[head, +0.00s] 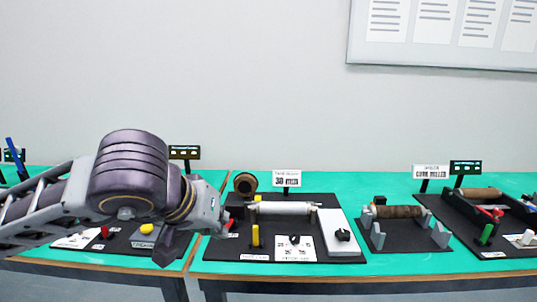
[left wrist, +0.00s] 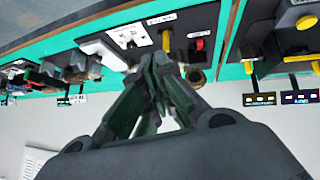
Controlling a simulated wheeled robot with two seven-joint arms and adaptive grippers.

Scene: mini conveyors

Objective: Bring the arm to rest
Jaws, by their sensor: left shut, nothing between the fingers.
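My left arm (head: 130,180) comes in from the left and is held over the left part of the green-topped tables. My left gripper (head: 168,250) points downward in front of the table edge in the head view. In the left wrist view the left gripper (left wrist: 160,62) has its fingertips together, with nothing between them. My right gripper is in neither view.
A mini conveyor with a white roller (head: 285,208) stands on a black base right of the arm. A brown roller (head: 398,211) on grey supports and another black station (head: 490,215) stand farther right. Green table (head: 400,262) shows bare near the front edge.

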